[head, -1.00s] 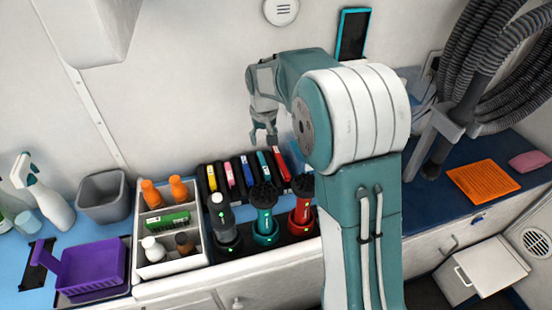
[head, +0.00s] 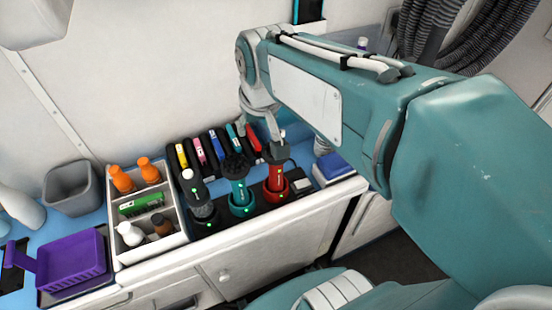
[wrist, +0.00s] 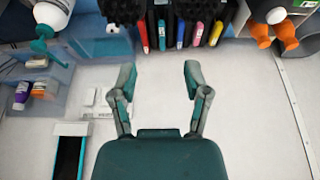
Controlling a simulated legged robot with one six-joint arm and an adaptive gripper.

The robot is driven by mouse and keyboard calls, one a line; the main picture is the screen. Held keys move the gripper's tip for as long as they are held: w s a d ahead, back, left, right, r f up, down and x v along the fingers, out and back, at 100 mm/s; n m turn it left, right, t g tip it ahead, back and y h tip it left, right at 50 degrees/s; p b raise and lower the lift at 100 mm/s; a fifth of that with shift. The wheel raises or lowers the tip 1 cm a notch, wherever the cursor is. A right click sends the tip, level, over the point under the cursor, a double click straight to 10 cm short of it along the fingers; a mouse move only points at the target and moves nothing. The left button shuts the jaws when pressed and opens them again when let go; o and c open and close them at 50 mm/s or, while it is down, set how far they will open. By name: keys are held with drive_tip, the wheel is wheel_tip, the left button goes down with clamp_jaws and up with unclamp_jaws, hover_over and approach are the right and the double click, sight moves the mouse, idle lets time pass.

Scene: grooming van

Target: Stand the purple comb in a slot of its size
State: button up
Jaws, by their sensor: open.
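No comb shows clearly as purple. A purple, basket-like thing with a handle (head: 72,262) lies at the far left in the head view; I cannot tell that it is a comb. A black slotted rack (head: 207,163) stands against the wall. Coloured pieces stand in its slots: yellow (head: 182,156), pink (head: 199,150), blue (head: 215,146), teal (head: 234,138) and red (head: 253,141). My gripper (head: 262,127) is near the rack's red end in the head view. In the wrist view my gripper (wrist: 160,78) is open and empty, with the rack beyond its fingertips.
Upright grooming tools, one with a teal body (head: 239,190) and one red (head: 276,178), stand in front of the rack. A white divided caddy (head: 176,240) with bottles is left of them, and a grey bin (head: 72,190) is further left. A clear bin (wrist: 45,105) shows in the wrist view.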

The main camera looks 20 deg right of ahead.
drive_tip(key=s+f+t, duration=0.1)
drive_tip(key=s, duration=1)
drive_tip(key=shift+f, duration=0.2)
